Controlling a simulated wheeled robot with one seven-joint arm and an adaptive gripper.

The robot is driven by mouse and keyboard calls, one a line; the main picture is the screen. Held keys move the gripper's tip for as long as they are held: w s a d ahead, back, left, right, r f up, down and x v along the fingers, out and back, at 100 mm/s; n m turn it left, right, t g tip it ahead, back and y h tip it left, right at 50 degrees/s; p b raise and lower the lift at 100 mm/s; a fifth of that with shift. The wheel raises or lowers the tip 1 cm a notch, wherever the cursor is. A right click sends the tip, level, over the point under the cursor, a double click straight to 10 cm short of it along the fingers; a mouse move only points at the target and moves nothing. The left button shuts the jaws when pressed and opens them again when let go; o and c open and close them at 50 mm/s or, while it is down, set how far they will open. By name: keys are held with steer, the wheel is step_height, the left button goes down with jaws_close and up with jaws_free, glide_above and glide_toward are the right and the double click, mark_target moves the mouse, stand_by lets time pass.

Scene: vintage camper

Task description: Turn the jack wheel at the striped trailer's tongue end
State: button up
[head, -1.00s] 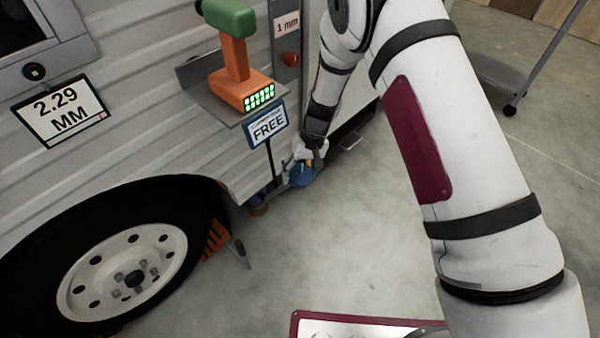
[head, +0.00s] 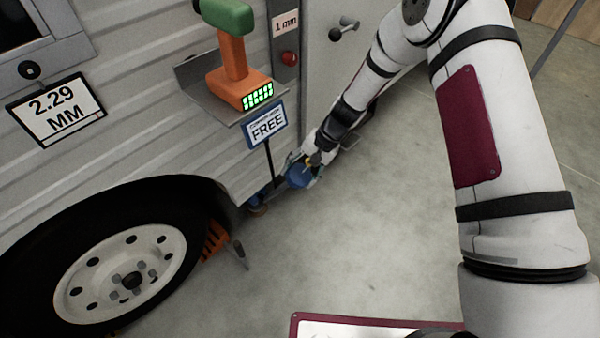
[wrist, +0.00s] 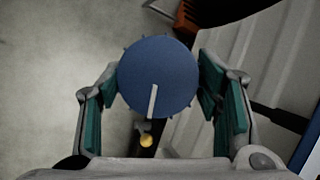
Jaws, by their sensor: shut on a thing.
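The jack wheel is a blue round knob (wrist: 158,78) with a white line on its face, in the middle of the wrist view. In the head view the blue wheel (head: 299,176) sits low beside the trailer's side, partly covered by my gripper. My gripper (wrist: 158,85) has its teal-padded fingers on both sides of the wheel and is shut on it. The white line points down in the wrist view. In the head view my gripper (head: 312,162) reaches down to the wheel from the right. The striped trailer (head: 140,140) fills the left.
A sign reading FREE (head: 267,124) stands just above the wheel. A shelf (head: 195,85) with an orange and green device (head: 238,75) is above it. A sign (head: 57,110) reads 2.29 MM. A tyre (head: 40,230) and orange chock (head: 213,240) are at left.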

stand_by(0.4)
steer(key=o, duration=1.1)
steer(key=shift+o, duration=0.2)
steer(key=v, duration=1.2)
